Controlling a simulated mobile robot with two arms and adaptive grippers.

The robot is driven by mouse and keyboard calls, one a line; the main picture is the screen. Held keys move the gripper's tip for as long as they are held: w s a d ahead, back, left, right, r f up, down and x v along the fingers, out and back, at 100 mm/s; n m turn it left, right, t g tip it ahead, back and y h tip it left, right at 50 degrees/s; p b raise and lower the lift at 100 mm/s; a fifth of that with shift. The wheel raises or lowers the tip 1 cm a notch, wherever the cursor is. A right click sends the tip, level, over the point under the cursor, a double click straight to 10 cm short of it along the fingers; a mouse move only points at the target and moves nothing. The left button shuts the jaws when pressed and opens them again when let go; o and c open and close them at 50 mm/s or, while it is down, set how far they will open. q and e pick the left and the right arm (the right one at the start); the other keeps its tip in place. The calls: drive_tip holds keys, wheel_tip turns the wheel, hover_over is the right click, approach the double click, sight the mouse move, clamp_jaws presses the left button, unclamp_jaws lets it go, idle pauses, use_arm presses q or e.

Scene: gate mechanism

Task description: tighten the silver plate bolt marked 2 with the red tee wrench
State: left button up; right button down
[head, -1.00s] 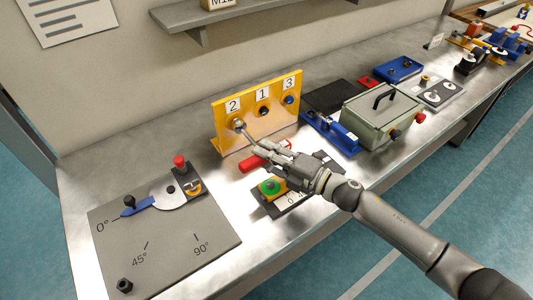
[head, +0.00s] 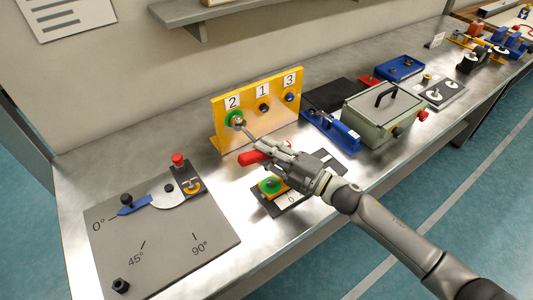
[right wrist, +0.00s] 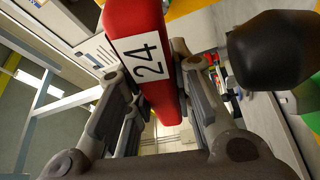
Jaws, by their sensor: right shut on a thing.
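The upright yellow plate (head: 226,138) carries bolts in a row under labels 2, 1 and 3. At bolt 2 (head: 232,119), on the left, a green ring shows around a silver end. My right gripper (head: 283,156) is shut on the red tee wrench (head: 252,157) by its handle. The wrench's grey shaft reaches up and left to bolt 2, and its end covers much of the bolt; I cannot tell how deeply it is seated. In the right wrist view the red handle (right wrist: 165,98), labelled 24, sits between both fingers. My left gripper is out of view.
A device with a green-and-yellow button (head: 270,186) lies just below my right gripper. A grey angle board (head: 165,245) is at the front left. A blue clamp-like device (head: 338,133) and a pale green box (head: 383,112) stand to the right of the plate.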

drive_tip(key=shift+s, duration=0.1)
drive_tip(key=shift+s+d, duration=0.15)
drive_tip(key=shift+s+d+r+p, duration=0.1)
drive_tip(key=shift+s+d+p, duration=0.25)
drive_tip(key=shift+s+d, duration=0.15)
drive_tip(key=shift+s+d+p, duration=0.2)
drive_tip(key=shift+s+d, duration=0.4)
drive_tip(key=shift+s, duration=0.25)
drive_tip(key=shift+s+d+p, duration=0.15)
drive_tip(key=shift+s+d, duration=0.4)
drive_tip(key=shift+s, duration=0.3)
